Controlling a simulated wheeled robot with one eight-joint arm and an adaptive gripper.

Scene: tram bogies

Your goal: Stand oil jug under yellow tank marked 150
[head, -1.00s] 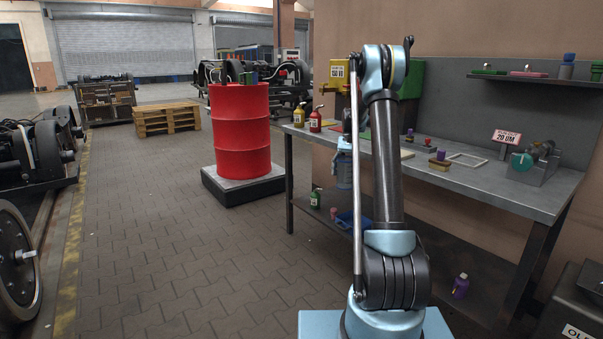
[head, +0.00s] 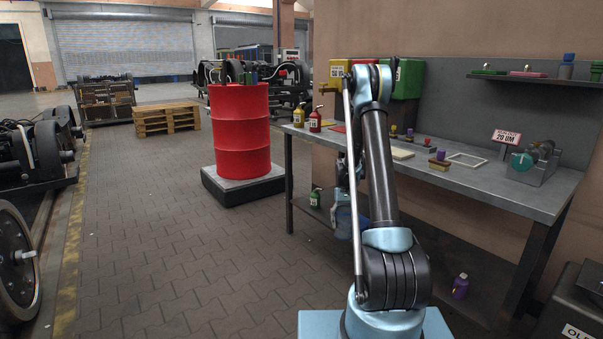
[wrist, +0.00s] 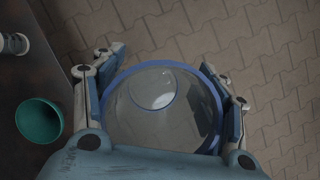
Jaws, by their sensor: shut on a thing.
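The yellow tank (head: 338,73) stands at the back of the workbench, partly behind my arm. Its white label is too small to read surely. My gripper (wrist: 165,88) is shut around a clear round jug (wrist: 160,115) with a blue rim. The wrist view looks down into the jug, which seems empty. In the head view the jug (head: 343,224) hangs low in front of the bench's left part, below the bench top and partly hidden by my arm. My gripper is just above it there, also partly hidden. Paving shows beneath and right of the jug in the wrist view.
The workbench (head: 540,196) carries yellow (head: 298,117) and red (head: 315,120) pump bottles. A green tank (head: 408,78) stands right of the yellow one. A green bottle (head: 315,198) is on the lower shelf. A red drum (head: 240,130) stands left. Paving between is clear.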

